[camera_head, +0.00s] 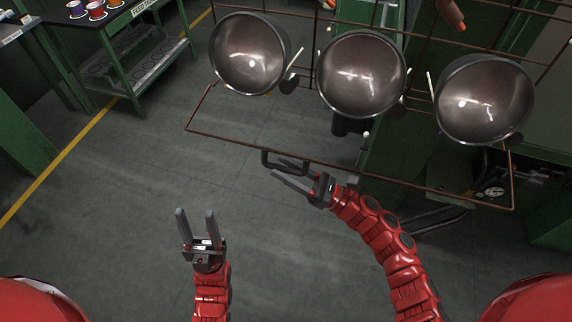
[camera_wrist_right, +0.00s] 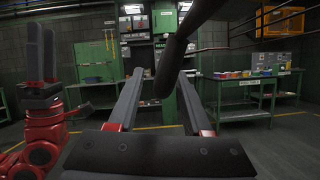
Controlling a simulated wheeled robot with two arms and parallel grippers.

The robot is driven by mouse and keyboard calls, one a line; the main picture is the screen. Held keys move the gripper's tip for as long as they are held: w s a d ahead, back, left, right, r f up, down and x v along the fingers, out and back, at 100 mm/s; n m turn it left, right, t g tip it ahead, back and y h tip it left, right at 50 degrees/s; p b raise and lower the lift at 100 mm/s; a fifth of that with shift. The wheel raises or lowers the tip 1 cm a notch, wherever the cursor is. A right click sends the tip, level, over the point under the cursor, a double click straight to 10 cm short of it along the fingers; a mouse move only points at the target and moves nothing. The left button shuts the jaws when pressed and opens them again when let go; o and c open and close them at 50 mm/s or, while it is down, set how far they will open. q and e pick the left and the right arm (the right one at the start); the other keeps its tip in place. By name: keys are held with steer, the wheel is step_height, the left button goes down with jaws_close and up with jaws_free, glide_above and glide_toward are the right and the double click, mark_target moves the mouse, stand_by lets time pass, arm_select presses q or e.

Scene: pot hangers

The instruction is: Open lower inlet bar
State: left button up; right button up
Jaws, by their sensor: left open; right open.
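The lower bar (camera_head: 228,138) is a thin rust-brown rod frame below the three hanging pots. It carries a black handle (camera_head: 264,160) on its front rod. My right gripper (camera_head: 277,167) is open at the handle, its fingers pointing left in the head view. In the right wrist view, a dark bar (camera_wrist_right: 176,50), apparently the handle, reaches down between the open fingers (camera_wrist_right: 160,76). I cannot tell whether they touch it. My left gripper (camera_head: 195,213) is open and empty, low and left of the bar. It also shows in the right wrist view (camera_wrist_right: 42,60).
Three metal pots, left (camera_head: 249,54), middle (camera_head: 361,74) and right (camera_head: 484,99), hang on the rack above the bar. A green cart (camera_head: 139,60) stands at the upper left. The grey floor left of the bar is clear.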

jaws_close()
stand_by(0.3)
stand_by(1.2)
